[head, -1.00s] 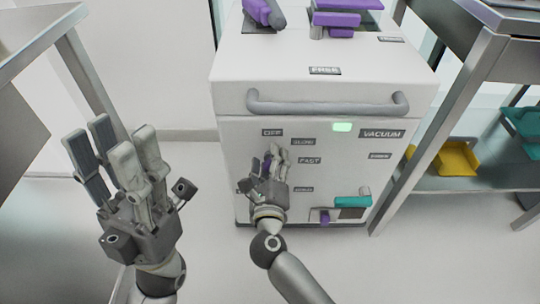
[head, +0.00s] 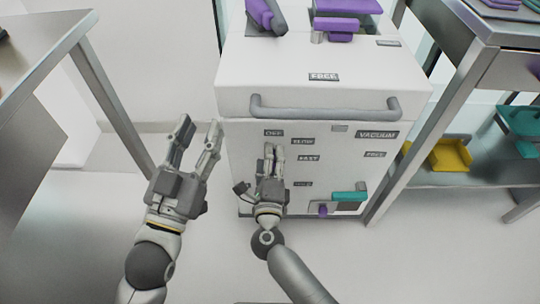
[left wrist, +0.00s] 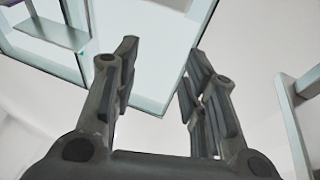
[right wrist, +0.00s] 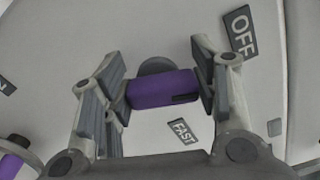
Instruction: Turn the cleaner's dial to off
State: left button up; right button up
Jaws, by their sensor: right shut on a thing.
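The cleaner (head: 320,108) is a white cabinet with a grey handle bar in the head view. Its dial (right wrist: 160,89) is a purple bar knob in the right wrist view, with a dark mark at its right end. My right gripper (head: 273,152) is shut on the dial, one finger at each end; it hides the dial in the head view. The OFF label (right wrist: 240,32) lies above right of the dial, and the FAST label (right wrist: 181,131) below it. I cannot tell which label the mark meets. My left gripper (head: 200,135) is open and empty, left of the cleaner.
The indicator (head: 339,128) on the cleaner's front is grey. A metal shelf with a yellow bin (head: 449,154) stands at right. A metal table (head: 45,75) stands at left. A teal part (head: 350,196) sits low on the cleaner.

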jog(key=shift+s+a+n+p, duration=0.1)
jog(key=shift+n+p, duration=0.7)
jog(key=shift+f+n+p, duration=0.2)
jog(key=shift+n+p, duration=0.5)
jog(key=shift+n, duration=0.1)
pick_arm(q)
jog(key=s+a+f+g+y, duration=0.1)
jog(key=s+f+g, duration=0.1)
jog(key=f+g, duration=0.3)
jog(key=s+a+f+g+y, duration=0.2)
jog(key=f+g, duration=0.2)
jog(key=f, duration=0.6)
jog(key=shift+s+a+f+g, duration=0.15)
jog(key=shift+f+g, duration=0.05)
jog(key=shift+g, duration=0.2)
pick_arm(e)
jog(key=shift+f+n, duration=0.1)
jog(key=shift+n, duration=0.2)
jog(key=o, duration=1)
jog(key=s, duration=1.2)
